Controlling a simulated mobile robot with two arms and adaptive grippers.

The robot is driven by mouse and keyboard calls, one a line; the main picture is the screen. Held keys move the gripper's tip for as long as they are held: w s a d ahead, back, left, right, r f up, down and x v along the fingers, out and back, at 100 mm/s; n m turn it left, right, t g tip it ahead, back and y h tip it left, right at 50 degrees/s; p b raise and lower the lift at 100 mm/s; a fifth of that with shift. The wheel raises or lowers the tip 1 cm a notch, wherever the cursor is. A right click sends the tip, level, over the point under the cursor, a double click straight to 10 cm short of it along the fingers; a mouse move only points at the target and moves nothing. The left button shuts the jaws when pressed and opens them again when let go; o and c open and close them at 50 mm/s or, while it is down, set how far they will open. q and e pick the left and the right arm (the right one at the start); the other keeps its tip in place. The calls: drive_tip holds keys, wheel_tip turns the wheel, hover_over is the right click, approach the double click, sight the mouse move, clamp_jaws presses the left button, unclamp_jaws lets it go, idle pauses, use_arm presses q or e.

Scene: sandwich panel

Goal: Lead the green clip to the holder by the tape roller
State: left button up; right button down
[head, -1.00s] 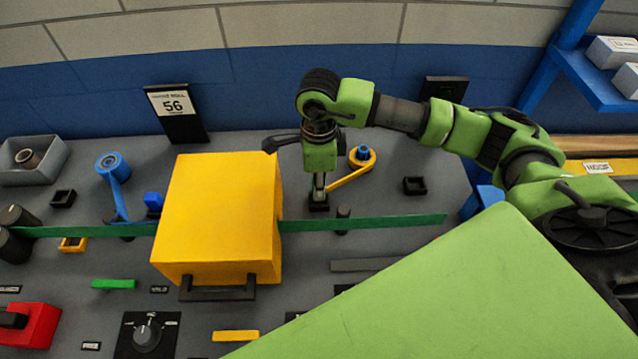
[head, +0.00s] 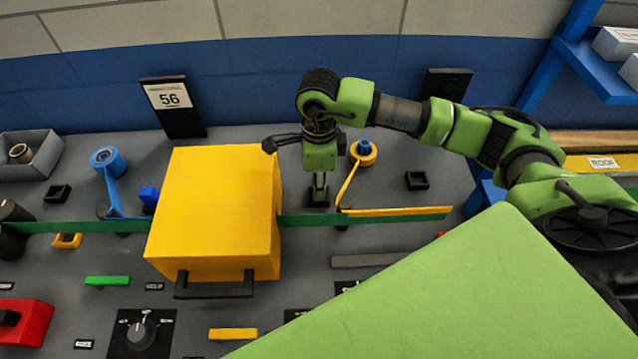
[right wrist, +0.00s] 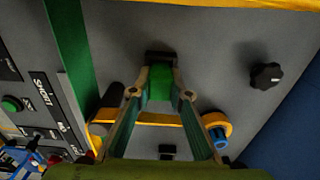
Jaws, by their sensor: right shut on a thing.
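My right gripper (head: 319,184) points down beside the yellow tape roller with a blue core (head: 363,153). In the right wrist view its fingers (right wrist: 161,93) are closed on the green clip (right wrist: 160,83). The clip is at a black holder (right wrist: 160,56); whether it is seated in it I cannot tell. In the head view the gripper hides the clip and part of the black holder (head: 318,198). Yellow tape runs from the roller to the long green strip (head: 375,219) and lies along its right part. My left gripper is not in view.
A large yellow box with a black handle (head: 215,215) stands left of my right gripper, over the green strip. A blue tape roller (head: 108,160) is farther left. A display reading 56 (head: 172,105) stands behind.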

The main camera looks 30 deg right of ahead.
drive_tip(key=c, duration=1.8)
unclamp_jaws()
drive_tip(key=shift+r, duration=0.1)
drive_tip(key=shift+r+p, duration=1.85)
drive_tip(key=shift+r, duration=1.65)
drive_tip(key=shift+s+f, duration=0.1)
